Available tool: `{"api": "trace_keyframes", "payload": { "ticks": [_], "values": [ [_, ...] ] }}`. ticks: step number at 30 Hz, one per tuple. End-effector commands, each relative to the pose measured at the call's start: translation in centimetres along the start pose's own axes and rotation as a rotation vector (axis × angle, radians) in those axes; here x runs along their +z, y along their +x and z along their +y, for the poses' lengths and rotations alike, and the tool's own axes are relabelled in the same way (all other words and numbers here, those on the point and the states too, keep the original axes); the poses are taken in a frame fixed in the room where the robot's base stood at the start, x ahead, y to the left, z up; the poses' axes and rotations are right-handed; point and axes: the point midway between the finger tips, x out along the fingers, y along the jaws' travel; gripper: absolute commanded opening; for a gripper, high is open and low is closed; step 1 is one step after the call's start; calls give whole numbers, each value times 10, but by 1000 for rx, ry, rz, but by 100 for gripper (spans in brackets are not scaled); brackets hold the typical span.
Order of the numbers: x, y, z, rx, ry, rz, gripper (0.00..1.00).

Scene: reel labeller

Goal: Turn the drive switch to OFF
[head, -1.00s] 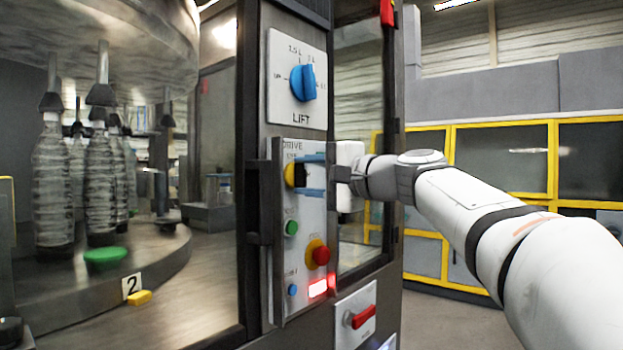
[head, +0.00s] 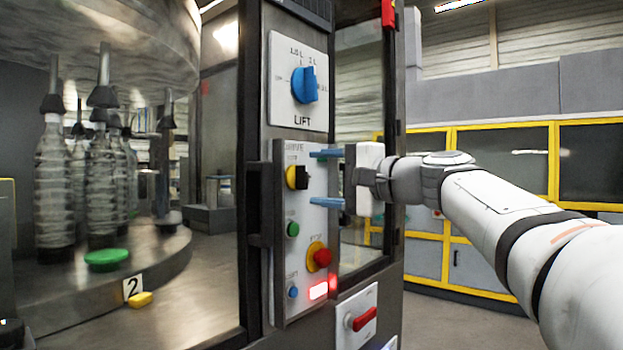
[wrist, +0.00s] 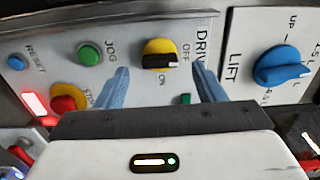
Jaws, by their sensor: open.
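The drive switch (head: 297,177) is a yellow round base with a black handle, on the pale control panel (head: 306,228). In the wrist view the switch (wrist: 160,54) shows clearly, with OFF and ON printed beside it. Its black handle lies lengthwise in line with the OFF side, and a small pale mark shows at that end. My gripper (head: 314,178) is open and empty. Its two blue fingers stand off the panel, one above and one below the switch's height, apart from the handle. In the wrist view the fingertips (wrist: 160,67) straddle the switch.
The blue LIFT knob (head: 304,85) is above. Green JOG (head: 292,229), red STOP (head: 321,256) and blue RESET (head: 293,292) buttons are below, with a lit red lamp (head: 318,291). A dark handle bar (head: 277,230) runs along the panel's left edge.

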Motion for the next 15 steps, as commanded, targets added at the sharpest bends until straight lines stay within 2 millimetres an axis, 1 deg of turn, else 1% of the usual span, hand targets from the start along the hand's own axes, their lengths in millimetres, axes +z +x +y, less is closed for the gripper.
{"api": "trace_keyframes", "payload": {
  "ticks": [1, 3, 6, 10, 15],
  "values": [
    [-1, -10, 0, 0, 0, 5, 63],
    [0, -22, 0, 0, -1, 5, 63],
    [-1, -34, 0, 1, 0, 3, 63],
    [0, -42, 0, 0, -1, 1, 63],
    [1, -43, 0, 1, -1, -1, 63]
  ]
}}
